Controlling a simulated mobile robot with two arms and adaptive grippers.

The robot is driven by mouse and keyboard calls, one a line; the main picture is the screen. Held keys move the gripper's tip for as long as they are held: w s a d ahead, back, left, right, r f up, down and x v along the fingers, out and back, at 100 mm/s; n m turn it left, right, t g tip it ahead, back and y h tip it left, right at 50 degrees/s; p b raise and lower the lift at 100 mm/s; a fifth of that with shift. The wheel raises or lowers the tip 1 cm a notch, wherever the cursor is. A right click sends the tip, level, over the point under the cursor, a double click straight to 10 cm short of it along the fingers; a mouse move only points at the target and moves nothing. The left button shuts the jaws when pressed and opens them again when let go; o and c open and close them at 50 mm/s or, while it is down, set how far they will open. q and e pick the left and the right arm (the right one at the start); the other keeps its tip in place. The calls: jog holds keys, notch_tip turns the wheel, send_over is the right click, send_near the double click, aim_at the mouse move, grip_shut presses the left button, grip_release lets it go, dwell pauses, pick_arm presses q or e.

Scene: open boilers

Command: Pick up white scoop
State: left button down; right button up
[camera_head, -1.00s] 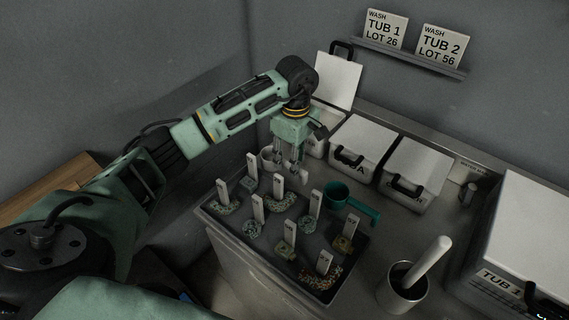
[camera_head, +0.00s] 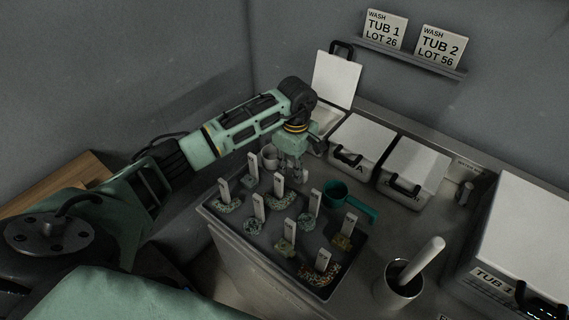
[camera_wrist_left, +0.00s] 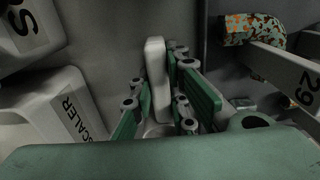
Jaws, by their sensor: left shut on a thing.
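The white scoop (camera_head: 270,157) is a small pale cup behind the far left edge of the dark tray. My left gripper (camera_head: 290,172) points down beside it, partly covering it. In the left wrist view the scoop's long white handle (camera_wrist_left: 156,75) stands between the green fingers of my left gripper (camera_wrist_left: 160,100), which are shut on it. The lower part of the scoop is mostly hidden there by the fingers and the green gripper body. I cannot tell whether the scoop touches the counter. My right gripper is not in view.
A dark tray (camera_head: 322,281) with several white tags and small sample heaps lies in front. A green scoop (camera_head: 337,194) is at the tray's right. White lidded boxes (camera_head: 360,142) line the wall; one lid (camera_head: 335,80) is raised. A mortar with pestle (camera_head: 398,280) stands at right.

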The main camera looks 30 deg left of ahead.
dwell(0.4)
pick_arm(q)
jog(key=shift+r+b, duration=0.4)
jog(key=shift+r, duration=0.15)
notch_tip(320, 180, up, 3)
jog(key=shift+f+b, duration=0.1)
jog(key=shift+b, duration=0.7)
jog(key=s+d+r+b, duration=0.2)
jog(key=d+r, duration=0.5)
jog(key=d, duration=0.4)
jog(key=shift+s+d+b, duration=0.15)
jog(key=shift+d+b, duration=0.1)
jog(key=shift+b, duration=0.45)
jog(key=shift+r, duration=0.1)
